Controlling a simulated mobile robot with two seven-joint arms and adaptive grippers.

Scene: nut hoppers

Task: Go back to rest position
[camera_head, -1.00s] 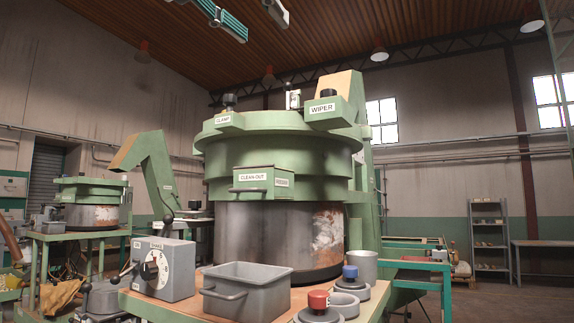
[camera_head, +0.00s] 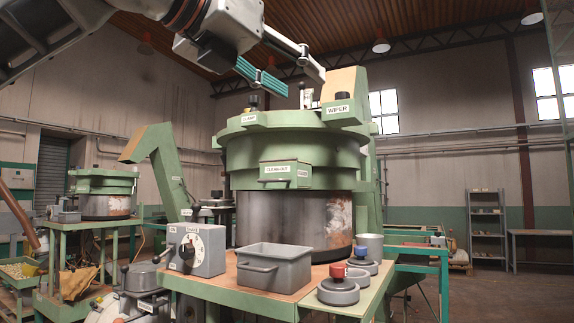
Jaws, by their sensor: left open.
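My left gripper (camera_head: 303,84) is at the top of the head view, with my arm coming in from the upper left. Its two fingers are spread apart, one with a teal ribbed face, and nothing is between them. In the picture it lies just above the green hopper machine (camera_head: 290,135), over the clamp and wiper labels, and seems nearer to me than the machine. I cannot tell the exact gap in depth. My right gripper is not in view.
A green-framed table (camera_head: 225,283) in front carries a grey bin (camera_head: 274,267), a dial box (camera_head: 196,249), a grey cup (camera_head: 369,246) and round weights with red and blue knobs (camera_head: 338,289). A second machine (camera_head: 104,195) stands left.

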